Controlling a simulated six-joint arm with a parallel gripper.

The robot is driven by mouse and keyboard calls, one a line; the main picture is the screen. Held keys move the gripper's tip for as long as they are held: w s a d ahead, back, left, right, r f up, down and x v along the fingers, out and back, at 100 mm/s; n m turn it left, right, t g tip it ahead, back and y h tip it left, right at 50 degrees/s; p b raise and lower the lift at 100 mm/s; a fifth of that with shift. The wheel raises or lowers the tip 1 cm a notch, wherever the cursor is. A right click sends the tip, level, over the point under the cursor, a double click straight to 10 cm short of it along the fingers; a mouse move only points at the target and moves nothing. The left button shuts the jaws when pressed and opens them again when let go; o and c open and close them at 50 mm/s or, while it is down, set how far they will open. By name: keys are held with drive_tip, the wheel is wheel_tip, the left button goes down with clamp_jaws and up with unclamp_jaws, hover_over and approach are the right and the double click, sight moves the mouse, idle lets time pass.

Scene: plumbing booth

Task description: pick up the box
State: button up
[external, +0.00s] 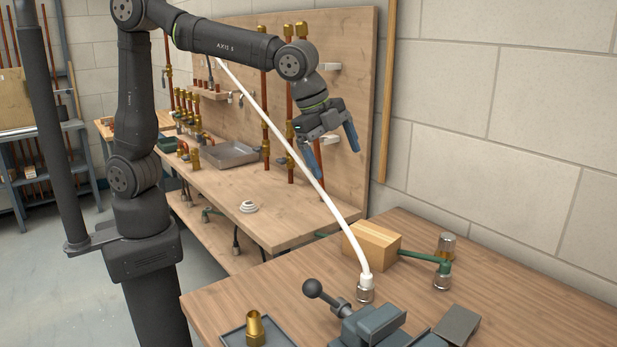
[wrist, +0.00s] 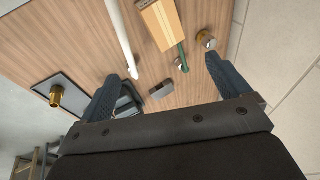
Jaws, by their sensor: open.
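A cardboard box (external: 371,243) with a tape strip lies on the wooden table, toward its back edge by the wall. The box (wrist: 160,24) also shows at the top middle of the wrist view, beyond the fingertips. My gripper (external: 335,152) is open and empty, well above the table, up and to the left of the box in the external view. In the wrist view its two blue fingers (wrist: 161,66) are spread wide with nothing between them touching.
A grey vise (external: 368,326) and a tray with a brass fitting (external: 255,328) are in front.

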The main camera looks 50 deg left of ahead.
sight(367, 231)
drive_tip(key=w+f+n+g+h, duration=0.2)
drive_tip(key=w+f+g, duration=0.1)
drive_tip(key=w+f, duration=0.45)
drive_tip(key=x, duration=1.1)
drive_tip(key=shift+s+a+f, duration=0.25)
drive_tip(key=shift+a+f, duration=0.05)
drive_tip(key=shift+f, duration=0.1)
drive_tip(key=shift+w+d+x, duration=0.1)
drive_tip(key=shift+x, duration=1.3)
drive_tip(key=shift+w+d+x, duration=0.1)
drive_tip(key=shift+w+x, duration=0.05)
drive_tip(key=shift+x, duration=1.2)
drive_tip(key=shift+f, duration=0.15)
drive_tip(key=c, duration=1.2)
drive_tip(key=shift+c, duration=0.2)
